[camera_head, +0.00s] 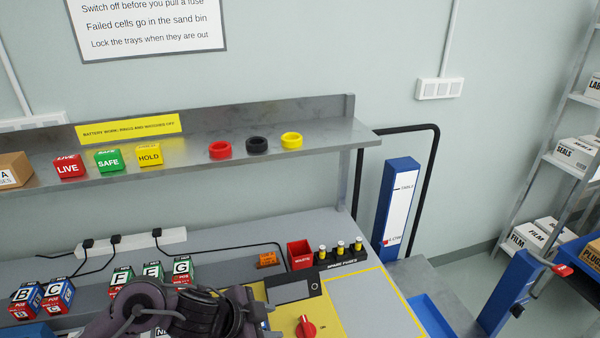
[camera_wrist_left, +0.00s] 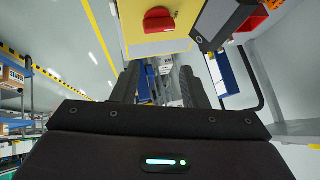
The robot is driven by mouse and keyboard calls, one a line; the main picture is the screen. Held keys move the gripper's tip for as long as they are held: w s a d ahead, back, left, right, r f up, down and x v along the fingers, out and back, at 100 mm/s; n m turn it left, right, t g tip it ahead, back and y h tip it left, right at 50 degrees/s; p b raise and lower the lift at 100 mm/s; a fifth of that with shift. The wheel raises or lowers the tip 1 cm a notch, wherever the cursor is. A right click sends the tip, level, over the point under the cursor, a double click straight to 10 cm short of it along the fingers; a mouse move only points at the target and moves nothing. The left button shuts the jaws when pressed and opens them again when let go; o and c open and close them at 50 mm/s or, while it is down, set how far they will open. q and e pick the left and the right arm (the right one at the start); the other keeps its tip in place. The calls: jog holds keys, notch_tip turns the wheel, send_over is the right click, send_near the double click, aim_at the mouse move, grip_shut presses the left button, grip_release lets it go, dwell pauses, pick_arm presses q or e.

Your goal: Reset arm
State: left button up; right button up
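My left arm comes in low at the bottom of the head view, in front of the yellow test panel (camera_head: 368,308). My left gripper (camera_head: 262,316) is beside the panel's left edge, partly cut off and hard to make out there. In the left wrist view the two dark fingers of my left gripper (camera_wrist_left: 160,84) stand apart with nothing between them. Beyond them show the red knob (camera_wrist_left: 158,20) and the panel's display (camera_wrist_left: 222,18). The red knob (camera_head: 306,327) also shows in the head view. My right gripper is in neither view.
Lettered battery cells (camera_head: 122,280) stand on the bench near my left arm. A red bin (camera_head: 300,254) and spare fuses (camera_head: 341,250) stand behind the panel. A shelf (camera_head: 200,168) above holds coloured blocks and rings. A blue tray (camera_head: 434,313) lies to the right.

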pick_arm(q)
jog(key=s+a+f+n+g+y, duration=0.25)
jog(key=s+a+n+y, duration=0.35)
jog(key=s+a+n, duration=0.75)
notch_tip(320, 180, down, 32)
jog(key=s+b, duration=0.2)
jog(key=b, duration=0.1)
jog(key=s+a+f+g+b, duration=0.1)
jog(key=s+a+f+b, duration=0.2)
jog(key=s+f, duration=1.7)
notch_tip(320, 180, down, 3)
jog(key=shift+s+f+m+g+y, duration=0.1)
jog(key=shift+s+m+g+y, duration=0.05)
jog(key=shift+m+g+y, duration=0.2)
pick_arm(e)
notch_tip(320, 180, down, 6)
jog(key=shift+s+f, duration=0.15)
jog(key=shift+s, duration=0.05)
